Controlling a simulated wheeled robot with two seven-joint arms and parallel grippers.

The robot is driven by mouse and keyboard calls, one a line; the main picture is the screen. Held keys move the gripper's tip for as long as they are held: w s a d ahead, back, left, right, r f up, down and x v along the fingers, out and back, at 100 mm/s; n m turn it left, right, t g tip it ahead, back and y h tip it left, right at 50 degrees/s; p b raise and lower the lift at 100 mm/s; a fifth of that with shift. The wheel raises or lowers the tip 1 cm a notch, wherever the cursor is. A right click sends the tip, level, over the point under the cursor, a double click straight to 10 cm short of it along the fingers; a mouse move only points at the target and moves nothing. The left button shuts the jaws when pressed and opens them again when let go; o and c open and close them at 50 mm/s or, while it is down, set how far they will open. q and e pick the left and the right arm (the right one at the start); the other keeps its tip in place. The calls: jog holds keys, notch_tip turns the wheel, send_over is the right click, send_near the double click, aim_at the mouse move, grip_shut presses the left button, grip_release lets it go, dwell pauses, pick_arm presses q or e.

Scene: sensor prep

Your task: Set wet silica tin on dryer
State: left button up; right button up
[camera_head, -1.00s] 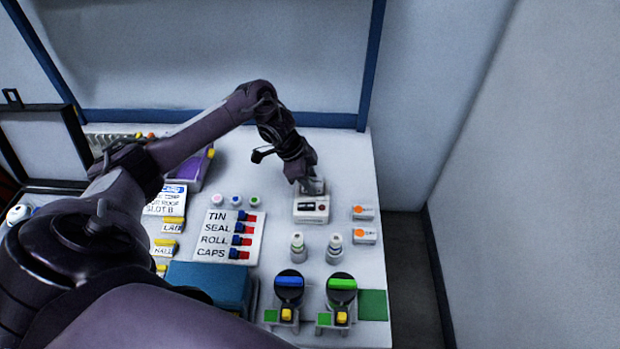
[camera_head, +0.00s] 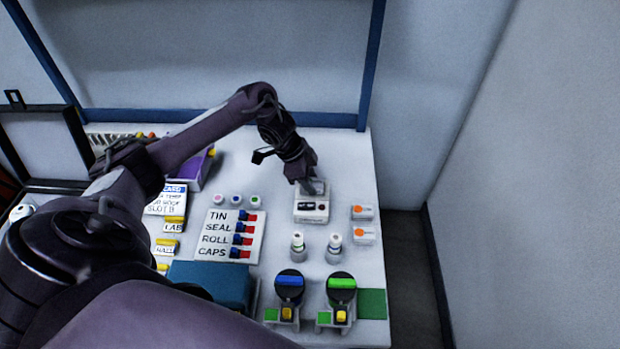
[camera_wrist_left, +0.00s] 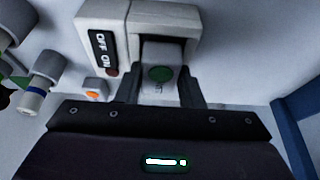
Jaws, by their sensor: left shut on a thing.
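The dryer (camera_head: 311,216) is a small white box right of the middle of the bench in the head view. In the left wrist view its black OFF/ON panel (camera_wrist_left: 103,52) shows beside a pale raised part. My left gripper (camera_head: 311,190) points down over the dryer's top. In the wrist view the left gripper (camera_wrist_left: 160,88) is shut on a grey tin with a round green spot (camera_wrist_left: 161,74). The tin is at the dryer's top; I cannot tell whether it rests there. In the head view the fingers mostly hide the tin. My right gripper is not in view.
Two small orange-dotted boxes (camera_head: 363,212) lie right of the dryer. Two white-topped vials (camera_head: 334,248) and two dark round devices with blue and green bars (camera_head: 289,287) stand in front. A TIN/SEAL/ROLL/CAPS board (camera_head: 228,235) lies left. A blue-framed panel (camera_head: 230,60) stands behind.

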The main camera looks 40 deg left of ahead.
pick_arm(q)
jog(key=shift+f, duration=0.25)
dwell(0.7)
jog(key=o, duration=0.7)
jog(key=shift+c, duration=0.9)
jog(key=shift+o, duration=1)
jog(key=shift+r+p, duration=0.55)
jog(key=shift+p, duration=0.3)
notch_tip(320, 180, up, 6)
jog(key=p, duration=0.6)
jog(key=shift+f, duration=0.1)
